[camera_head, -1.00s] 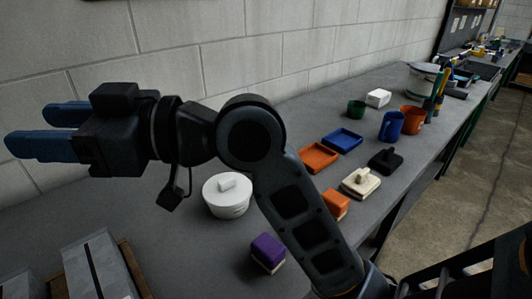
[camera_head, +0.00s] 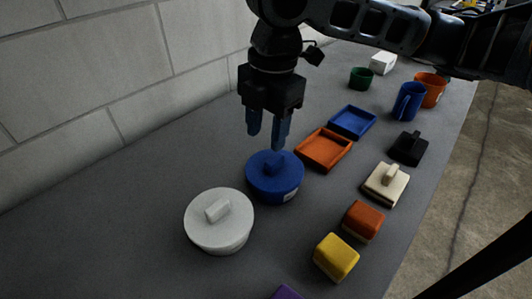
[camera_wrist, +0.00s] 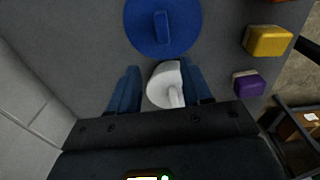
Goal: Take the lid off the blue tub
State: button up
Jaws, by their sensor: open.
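The blue tub (camera_head: 272,198) stands on the grey bench with its flat blue lid (camera_head: 258,174) on. The lid has a bar handle (camera_head: 274,160) on top. In the wrist view the lid (camera_wrist: 140,30) and its handle (camera_wrist: 161,27) show at the top, beyond the fingertips. My gripper (camera_head: 267,143) points down above the tub's far side in the head view, its blue fingers apart and empty. It also shows in the wrist view (camera_wrist: 160,68). I cannot tell the exact height of the fingertips over the handle.
A white lidded tub (camera_head: 222,232) stands close left of the blue tub. An orange tray (camera_head: 323,150) and a blue tray (camera_head: 352,122) lie to the right. A yellow block (camera_head: 336,257) and an orange block (camera_head: 362,221) sit nearer. The block wall (camera_head: 130,75) runs behind.

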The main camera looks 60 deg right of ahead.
aim_at(275, 159)
jog(key=shift+s+d+f, duration=0.1)
jog(key=shift+s+d, duration=0.35)
jog(key=shift+d, duration=0.4)
jog(key=shift+s+d+f+g, duration=0.1)
jog(key=shift+d+f+g, duration=0.1)
jog(key=shift+d+g, duration=0.1)
notch_tip(275, 159, down, 7)
jog(key=shift+a+f, duration=0.15)
jog(key=shift+f, duration=0.05)
grip_shut()
